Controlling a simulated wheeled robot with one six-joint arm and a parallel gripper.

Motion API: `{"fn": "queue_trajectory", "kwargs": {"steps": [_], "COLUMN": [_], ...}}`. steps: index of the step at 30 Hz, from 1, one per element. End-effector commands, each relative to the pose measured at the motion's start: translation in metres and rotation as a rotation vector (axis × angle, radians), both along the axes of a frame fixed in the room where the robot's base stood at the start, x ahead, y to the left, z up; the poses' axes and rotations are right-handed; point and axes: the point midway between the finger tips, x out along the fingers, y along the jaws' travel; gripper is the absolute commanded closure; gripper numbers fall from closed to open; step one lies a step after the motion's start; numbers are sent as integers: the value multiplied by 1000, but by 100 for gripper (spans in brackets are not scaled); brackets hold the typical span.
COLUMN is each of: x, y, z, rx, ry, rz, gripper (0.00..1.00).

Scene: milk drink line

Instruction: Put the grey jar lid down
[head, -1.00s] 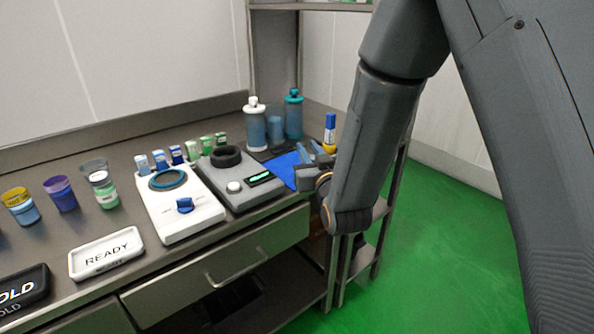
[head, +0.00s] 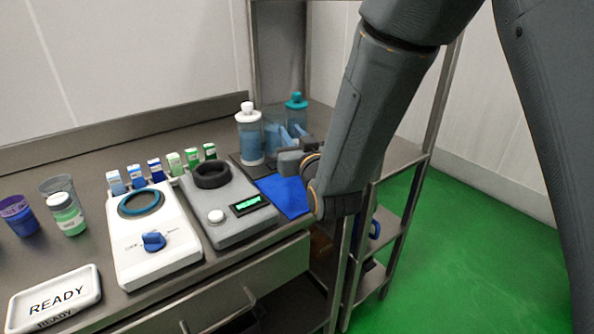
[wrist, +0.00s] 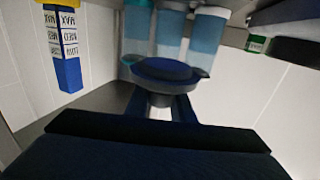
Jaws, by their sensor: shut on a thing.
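In the wrist view, the dark grey-blue jar lid (wrist: 165,70) is a round disc with small side tabs. My gripper (wrist: 160,106) is shut on its knob, with a blue finger on each side. In the head view, my gripper (head: 292,133) is over the back right of the steel bench, close to the bottles; the lid cannot be made out there. A jar with no visible top (head: 272,137) stands between the white-topped bottle (head: 249,137) and the teal-topped bottle (head: 296,112). A blue mat (head: 284,196) lies in front, partly hidden by my arm.
A grey scale (head: 240,226) with a black ring and a white device (head: 150,262) with a blue knob stand left of the mat. Small cartons (head: 154,169) line up behind them. A READY tray (head: 55,300) is at front left. A yellow-and-blue marked item (wrist: 68,50) shows in the wrist view.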

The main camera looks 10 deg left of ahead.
Motion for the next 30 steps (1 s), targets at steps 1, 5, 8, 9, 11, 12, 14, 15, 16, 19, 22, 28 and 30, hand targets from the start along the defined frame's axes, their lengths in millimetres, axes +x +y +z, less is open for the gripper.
{"fn": "queue_trajectory", "kwargs": {"steps": [1,5,8,9,11,12,14,15,16,19,22,28,30], "x": [0,-1,-1,-1,-1,0,0,0,0,0,0,0,0], "y": [0,1,1,1,1,1,0,0,0,0,0,0,0], "z": [-12,-30,-39,-40,-44,-48,-55,-61,-65,-76,-83,-83,-83], "rx": [-3,-3,-1,-1,-1,-1,-2,-2,-3,-1,-1,0,0], "ry": [5,3,2,1,1,2,3,2,3,2,2,0,0], "rz": [0,2,2,2,1,1,1,0,0,0,0,0,0], "gripper": [100,100,100,100,100,100,100,100,100,100,100,100,100]}}
